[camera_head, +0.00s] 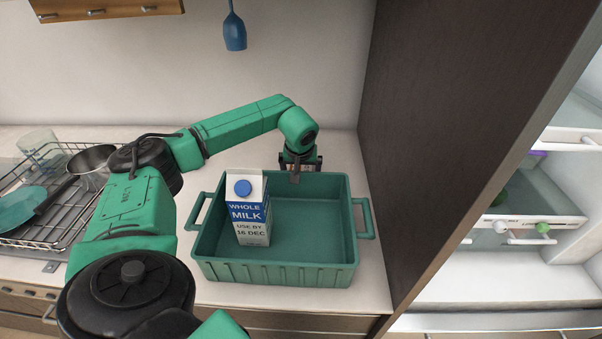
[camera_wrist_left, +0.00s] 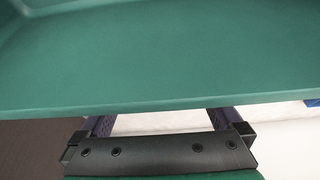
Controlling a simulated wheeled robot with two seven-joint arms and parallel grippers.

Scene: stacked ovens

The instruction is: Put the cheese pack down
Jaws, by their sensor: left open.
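I cannot make out a cheese pack for certain in either view. My left gripper (camera_head: 298,172) is at the far rim of the green tray (camera_head: 285,275), its jaws open. In the left wrist view the open fingers (camera_wrist_left: 160,122) show just beyond the tray's rim (camera_wrist_left: 150,108). A pale surface shows between them, and I cannot tell whether it is the counter or a pack. A small grey-brown patch shows at the gripper's tip in the head view, too small to identify. My right gripper is not in view.
A milk carton (camera_head: 249,208) stands upright in the tray's left part; the tray's right part is empty. A dish rack (camera_head: 30,238) with a pan and glass stands left. A dark cabinet side (camera_head: 430,130) rises close on the right, beside an open fridge (camera_head: 510,280).

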